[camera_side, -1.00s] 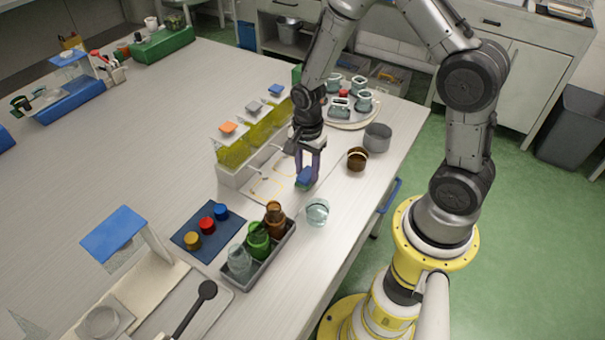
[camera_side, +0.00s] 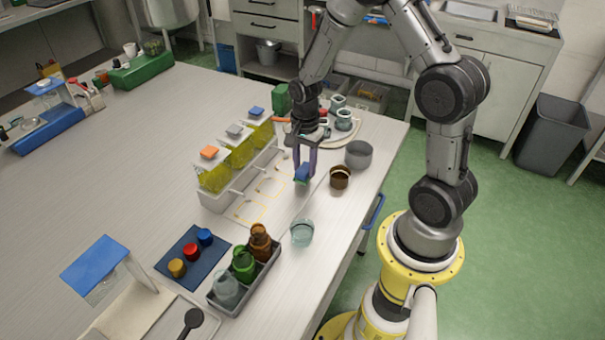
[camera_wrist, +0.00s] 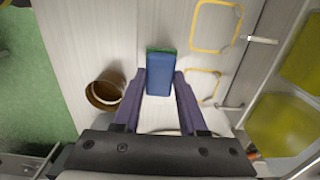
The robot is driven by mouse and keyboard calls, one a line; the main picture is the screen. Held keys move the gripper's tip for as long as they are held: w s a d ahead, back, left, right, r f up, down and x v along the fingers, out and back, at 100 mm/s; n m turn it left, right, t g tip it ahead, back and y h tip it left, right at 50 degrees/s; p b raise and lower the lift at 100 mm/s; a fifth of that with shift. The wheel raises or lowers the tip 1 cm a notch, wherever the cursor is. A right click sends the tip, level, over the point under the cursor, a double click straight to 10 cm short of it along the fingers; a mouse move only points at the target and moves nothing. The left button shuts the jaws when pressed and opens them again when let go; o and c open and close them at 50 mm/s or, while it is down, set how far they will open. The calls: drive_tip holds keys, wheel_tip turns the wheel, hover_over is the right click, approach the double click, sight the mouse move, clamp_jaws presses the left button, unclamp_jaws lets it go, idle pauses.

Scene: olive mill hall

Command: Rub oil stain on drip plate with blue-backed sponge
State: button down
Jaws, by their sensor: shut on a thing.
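My gripper (camera_side: 304,168) points down and is shut on the blue-backed sponge (camera_side: 302,174). In the wrist view the sponge (camera_wrist: 160,75) sits between the two purple fingers, blue face showing, with a green edge at its far end. The drip plate (camera_side: 262,198) is the pale surface in front of the oil tanks, marked with yellow outlines, which also show in the wrist view (camera_wrist: 203,85). The sponge is at the right, far part of this area. I cannot tell whether it touches the surface. I cannot make out an oil stain for certain; the gripper may hide it.
Oil tanks (camera_side: 240,150) with taps stand left of my gripper. A brown pot (camera_side: 340,177) and a grey pot (camera_side: 358,154) stand close on the right. A glass jar (camera_side: 302,232) and a rack of bottles (camera_side: 220,300) are nearer the camera. A tray of cups (camera_side: 345,135) is behind.

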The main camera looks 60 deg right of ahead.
drive_tip(key=shift+r, duration=2.9)
